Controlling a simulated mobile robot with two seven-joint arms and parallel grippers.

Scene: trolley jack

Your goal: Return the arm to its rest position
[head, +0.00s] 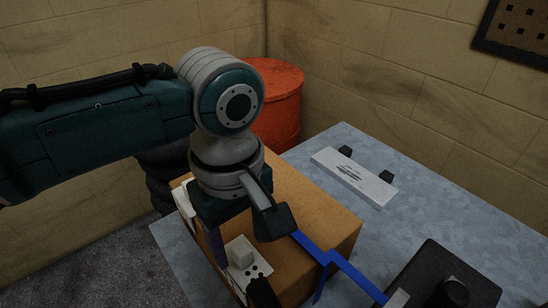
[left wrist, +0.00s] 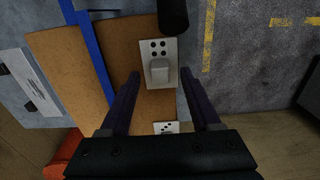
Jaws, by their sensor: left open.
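My left arm comes in from the left in the head view, with its wrist above a brown box on the table. My left gripper (head: 214,243) points down, and one purple finger shows beside the box. In the left wrist view the left gripper (left wrist: 160,76) has both fingers apart with nothing between the tips. Beyond them is a white plate with dark holes and a raised grey block (left wrist: 160,70); this block also shows in the head view (head: 241,252). My right gripper is not in view.
The brown box (head: 315,205) carries a blue strip (head: 345,268). A black cylinder (head: 262,292) stands by the white plate. A white labelled panel (head: 352,176) lies on the grey table (head: 440,200). A black object (head: 450,275) is at the lower right. A red barrel (head: 277,105) stands behind.

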